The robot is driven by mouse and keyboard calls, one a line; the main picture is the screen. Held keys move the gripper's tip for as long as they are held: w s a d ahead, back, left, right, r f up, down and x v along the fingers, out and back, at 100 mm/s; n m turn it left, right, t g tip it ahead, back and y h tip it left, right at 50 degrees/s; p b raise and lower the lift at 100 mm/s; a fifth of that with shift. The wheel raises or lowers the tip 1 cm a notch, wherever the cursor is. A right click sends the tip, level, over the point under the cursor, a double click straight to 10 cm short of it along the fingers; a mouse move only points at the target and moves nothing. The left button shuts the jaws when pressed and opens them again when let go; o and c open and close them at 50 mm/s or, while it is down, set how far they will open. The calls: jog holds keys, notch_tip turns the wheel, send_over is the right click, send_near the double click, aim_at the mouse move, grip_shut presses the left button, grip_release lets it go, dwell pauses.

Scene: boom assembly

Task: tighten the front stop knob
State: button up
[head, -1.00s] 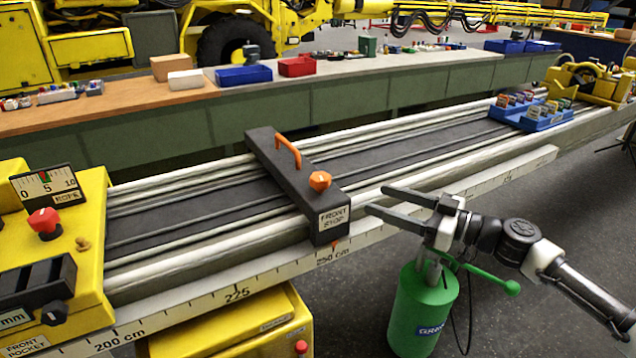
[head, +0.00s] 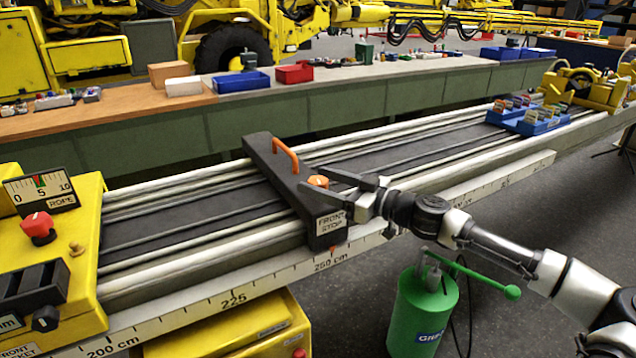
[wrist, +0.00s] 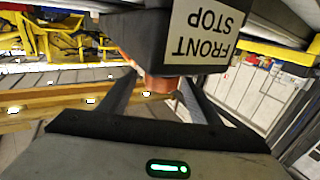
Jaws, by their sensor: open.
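The front stop is a dark block (head: 284,185) lying across the rails, with an orange handle (head: 287,154) and a white FRONT STOP label (head: 331,223). The orange front stop knob (head: 318,181) sits on top near the label end. My gripper (head: 316,178) is open, with one finger on each side of the knob in the head view. In the wrist view the label is upside down, and the knob (wrist: 160,84) shows between the two dark fingers (wrist: 158,92). Whether either finger touches the knob cannot be told.
A scale (head: 235,300) runs along the front of the rails. A yellow console (head: 60,260) with a red knob and rope gauge stands at the left. A blue tray (head: 540,125) sits farther along the rails. A green pump canister (head: 420,315) stands on the floor below my arm.

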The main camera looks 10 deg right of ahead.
jog(key=shift+w+a, duration=0.3)
jog(key=shift+c, duration=0.5)
jog(key=c, duration=0.9)
jog(key=shift+c, duration=0.2)
